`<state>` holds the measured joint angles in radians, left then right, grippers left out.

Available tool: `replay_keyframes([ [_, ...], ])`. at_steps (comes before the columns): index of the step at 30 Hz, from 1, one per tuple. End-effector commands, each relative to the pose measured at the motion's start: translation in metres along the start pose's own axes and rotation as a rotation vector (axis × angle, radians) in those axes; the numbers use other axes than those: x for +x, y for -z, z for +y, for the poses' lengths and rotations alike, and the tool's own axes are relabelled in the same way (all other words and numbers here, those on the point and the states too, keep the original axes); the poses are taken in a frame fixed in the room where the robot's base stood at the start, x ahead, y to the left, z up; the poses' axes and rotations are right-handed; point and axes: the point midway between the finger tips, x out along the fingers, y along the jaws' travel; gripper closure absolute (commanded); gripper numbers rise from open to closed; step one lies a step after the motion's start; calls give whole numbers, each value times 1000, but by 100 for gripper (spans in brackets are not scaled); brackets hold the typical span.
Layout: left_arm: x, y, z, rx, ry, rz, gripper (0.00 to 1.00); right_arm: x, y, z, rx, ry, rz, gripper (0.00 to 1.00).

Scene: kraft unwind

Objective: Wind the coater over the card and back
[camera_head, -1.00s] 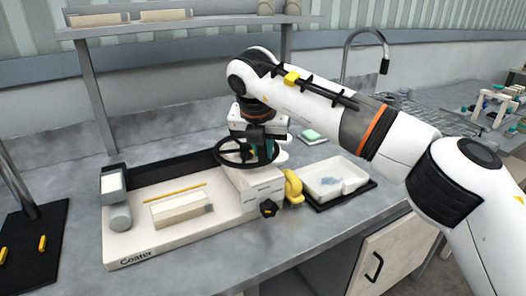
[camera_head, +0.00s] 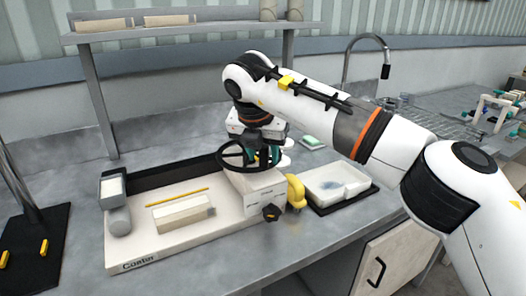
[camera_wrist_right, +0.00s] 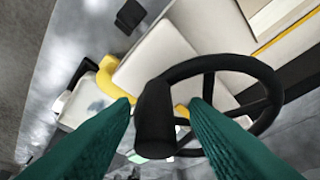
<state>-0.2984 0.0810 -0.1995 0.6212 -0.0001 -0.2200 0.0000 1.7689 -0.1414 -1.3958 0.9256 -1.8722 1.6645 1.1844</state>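The coater (camera_head: 140,255) is a white tray-like machine on the counter, with a dark back wall. A pale block (camera_head: 183,213), possibly the card, lies on its bed, with a thin yellow bar (camera_head: 177,197) behind it. A black handwheel (camera_head: 222,158) stands at its right housing. My right gripper (camera_wrist_right: 161,101) has its green fingers on either side of the wheel's black handle (camera_wrist_right: 153,118), with narrow gaps showing, so it looks open around it. In the head view the gripper (camera_head: 268,157) is partly hidden behind the wheel.
A white tray (camera_head: 335,183) on a dark mat stands right of the coater, beside a yellow curved part (camera_head: 296,191). A black knob (camera_head: 271,213) sticks out in front. A dark stand base (camera_head: 35,250) is at left. A shelf (camera_head: 190,27) spans the back.

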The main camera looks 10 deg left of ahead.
Motion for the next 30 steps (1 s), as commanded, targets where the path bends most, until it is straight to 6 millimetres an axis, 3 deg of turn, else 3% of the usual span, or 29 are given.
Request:
replay_keyframes([
  [8,-3,1,0,0,1,2,42,-8,1,0,-1,-1,0,58],
  [21,-31,-1,-1,0,2,4,42,-95,2,0,-1,0,2,58],
  [30,-39,-1,-1,0,2,4,42,-120,0,-1,-1,0,0,58],
])
